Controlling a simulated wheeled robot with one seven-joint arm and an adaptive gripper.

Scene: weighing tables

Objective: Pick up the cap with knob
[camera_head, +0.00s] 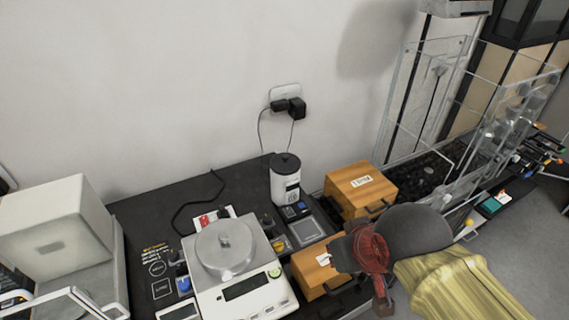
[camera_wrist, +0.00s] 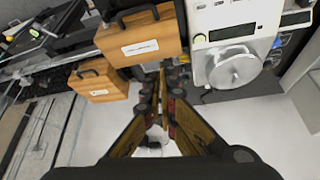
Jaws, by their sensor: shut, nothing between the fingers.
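The cap with knob (camera_head: 224,246) appears to be the round silver disc with a small knob in its middle. It lies flat on top of the white balance (camera_head: 247,299) in the head view. It also shows in the wrist view at the upper right (camera_wrist: 236,67). My gripper (camera_wrist: 161,78) is shut and empty, its fingers meeting at the tips in the wrist view. In the head view my gripper (camera_head: 341,256) is to the right of the cap, apart from it, near the wooden boxes. My gripper partly hides the nearer box.
A wooden box with a handle (camera_head: 361,184) stands behind a second wooden box (camera_head: 312,268). A white device with a dark top (camera_head: 285,182) stands near the wall. A white block-like unit (camera_head: 52,229) is at the left. Clear panels (camera_head: 412,90) rise at the right.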

